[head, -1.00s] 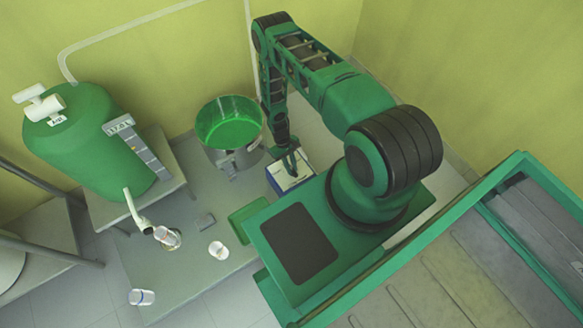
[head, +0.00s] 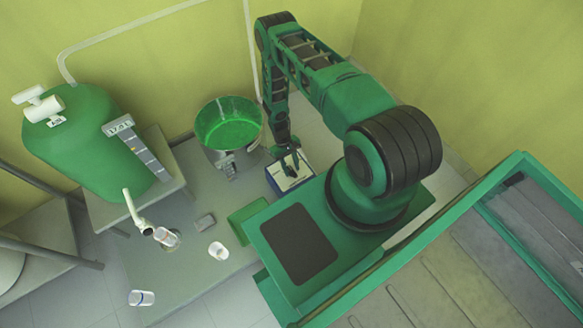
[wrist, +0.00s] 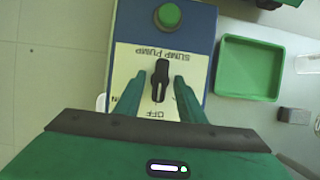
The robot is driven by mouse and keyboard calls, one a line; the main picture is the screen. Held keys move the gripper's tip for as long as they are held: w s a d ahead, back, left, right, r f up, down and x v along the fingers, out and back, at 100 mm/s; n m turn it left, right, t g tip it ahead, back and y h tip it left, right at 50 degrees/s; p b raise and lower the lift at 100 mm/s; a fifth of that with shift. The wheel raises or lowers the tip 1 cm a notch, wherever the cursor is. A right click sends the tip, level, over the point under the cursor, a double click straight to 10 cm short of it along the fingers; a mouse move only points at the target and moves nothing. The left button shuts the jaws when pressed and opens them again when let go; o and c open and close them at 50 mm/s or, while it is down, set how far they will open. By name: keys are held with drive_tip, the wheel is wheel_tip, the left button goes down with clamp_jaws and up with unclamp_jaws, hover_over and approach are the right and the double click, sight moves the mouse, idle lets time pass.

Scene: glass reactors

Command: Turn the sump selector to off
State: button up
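The sump selector (wrist: 160,80) is a black elongated knob on the pale panel of a blue box, under an upside-down "SUMP PUMP" label. Its long axis runs nearly up and down in the wrist view, with its lower end toward the upside-down "OFF" label (wrist: 157,114). My gripper (wrist: 159,88) is open, with one green finger on each side of the knob and a gap visible on both sides. Labels beside the fingers are partly hidden. In the head view, my gripper (head: 291,166) is over the blue box (head: 280,186), and the knob is not clear.
A green button (wrist: 168,16) sits on the box beyond the selector. A green tray (wrist: 248,68) lies beside the box. A bucket of green liquid (head: 229,125) stands nearby. A green tank (head: 75,140), a bottle (head: 142,298) and a cup (head: 217,250) are farther left.

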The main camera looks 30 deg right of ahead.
drive_tip(key=v, duration=1)
drive_tip(key=shift+r, duration=0.35)
drive_tip(key=shift+w, duration=0.15)
